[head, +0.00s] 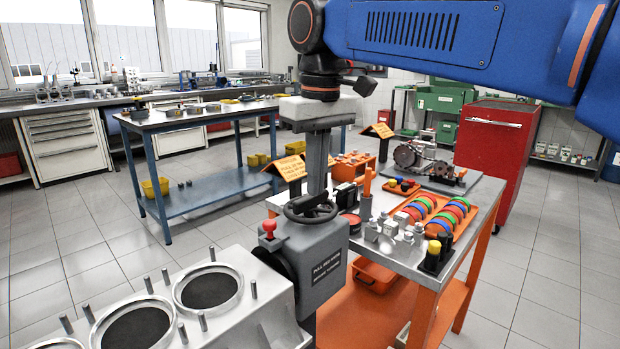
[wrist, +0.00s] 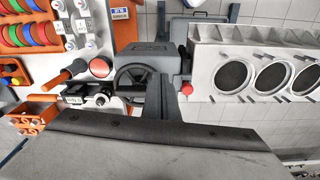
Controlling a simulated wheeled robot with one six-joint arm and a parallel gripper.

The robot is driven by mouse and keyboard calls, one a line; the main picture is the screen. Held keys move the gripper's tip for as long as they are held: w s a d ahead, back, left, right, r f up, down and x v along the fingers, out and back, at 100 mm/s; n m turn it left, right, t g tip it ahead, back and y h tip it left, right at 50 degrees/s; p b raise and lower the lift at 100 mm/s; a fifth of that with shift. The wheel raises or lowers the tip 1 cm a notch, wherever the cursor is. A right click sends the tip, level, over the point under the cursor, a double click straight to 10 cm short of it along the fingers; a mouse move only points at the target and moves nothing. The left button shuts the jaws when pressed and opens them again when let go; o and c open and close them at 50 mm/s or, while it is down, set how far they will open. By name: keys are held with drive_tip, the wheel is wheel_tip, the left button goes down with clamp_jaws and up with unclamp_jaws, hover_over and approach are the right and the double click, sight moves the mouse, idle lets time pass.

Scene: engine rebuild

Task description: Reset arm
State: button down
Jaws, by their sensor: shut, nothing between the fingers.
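My blue arm (head: 430,40) reaches in from the upper right of the head view. My gripper (head: 317,188) points straight down, shut and empty, in front of or above a dark handwheel (head: 310,208). The handwheel sits on a grey box (head: 322,262) with a "PULL" label and a red knob (head: 269,227). In the wrist view the shut fingers (wrist: 165,88) overlap the right side of the wheel (wrist: 135,80). The red knob (wrist: 187,89) shows just right of them. I cannot tell whether the fingers touch the wheel.
An engine block (head: 262,268) with open bores and upright studs stands at the lower left. An orange-legged table (head: 425,262) holds coloured rings, small metal parts and signs. A red cabinet (head: 495,150) stands behind it. A blue-legged bench (head: 205,120) is at the left; tiled floor between is clear.

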drive_tip(key=s+d+f+m+t, duration=0.25)
drive_tip(key=s+d+f, duration=0.25)
drive_tip(key=d+f, duration=0.5)
drive_tip(key=s+d+f+m+t, duration=0.1)
drive_tip(key=s+d+f+m, duration=0.35)
drive_tip(key=d, duration=0.95)
drive_tip(key=s+d+f, duration=0.2)
drive_tip(key=s+f, duration=0.1)
drive_tip(key=f, duration=0.3)
drive_tip(key=s+d+f+m, duration=0.1)
drive_tip(key=s+d+f, duration=0.2)
drive_tip(key=f, duration=0.3)
drive_tip(key=shift+s+d+f+t, duration=0.15)
drive_tip(key=shift+s+d+t, duration=0.1)
drive_tip(key=shift+s+t, duration=0.15)
